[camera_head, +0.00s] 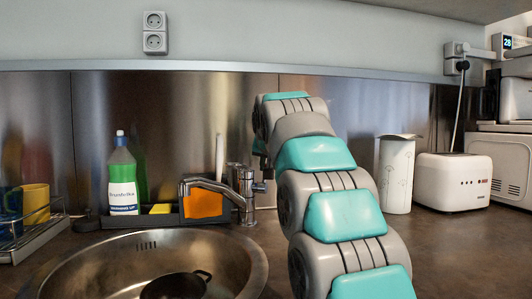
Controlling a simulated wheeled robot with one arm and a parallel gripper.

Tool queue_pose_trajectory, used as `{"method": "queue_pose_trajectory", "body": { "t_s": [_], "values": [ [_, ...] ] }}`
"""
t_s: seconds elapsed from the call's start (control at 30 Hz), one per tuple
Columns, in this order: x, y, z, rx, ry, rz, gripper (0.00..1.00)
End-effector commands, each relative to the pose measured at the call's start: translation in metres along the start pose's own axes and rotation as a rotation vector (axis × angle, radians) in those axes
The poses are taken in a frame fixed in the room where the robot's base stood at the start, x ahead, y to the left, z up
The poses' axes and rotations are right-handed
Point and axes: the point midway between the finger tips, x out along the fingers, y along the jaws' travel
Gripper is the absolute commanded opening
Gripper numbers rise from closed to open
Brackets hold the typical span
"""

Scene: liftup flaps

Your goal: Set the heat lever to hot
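A chrome faucet (243,190) stands behind the sink, its spout reaching left over the basin. A small side handle (259,187) sticks out at the right of its body, close to my arm. It looks like the heat lever, but its setting is too small to tell. My teal and grey arm rises from the lower right and bends over at the top, near the back wall. A dark part at its far end hangs just above and right of the faucet. My gripper's fingers are hidden behind the arm, so I cannot see whether they touch the lever.
A round metal sink (255,262) holds a dark pan (175,287). A white canister (397,175) and a toaster (453,182) stand right of my arm.

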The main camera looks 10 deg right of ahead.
Motion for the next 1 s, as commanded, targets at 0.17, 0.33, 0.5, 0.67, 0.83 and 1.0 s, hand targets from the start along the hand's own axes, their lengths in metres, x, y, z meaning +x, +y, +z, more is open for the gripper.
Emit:
{"method": "queue_pose_trajectory", "body": {
  "t_s": [0.17, 0.33, 0.5, 0.67, 0.83, 1.0],
  "values": [
    [0.0019, -0.0002, -0.0031, 0.012, -0.038, 0.0, 0.0],
    [0.0033, 0.0004, -0.0015, 0.016, -0.052, 0.001, 0.0],
    [0.0035, 0.0006, -0.001, 0.016, -0.052, 0.001, 0.0],
    [0.0035, 0.0006, -0.001, 0.016, -0.051, 0.001, 0.18],
    [0.0035, 0.0007, -0.0009, 0.016, -0.052, 0.002, 0.27],
    [0.0031, 0.0007, -0.001, 0.016, -0.052, 0.002, 0.27]
  ]
}}
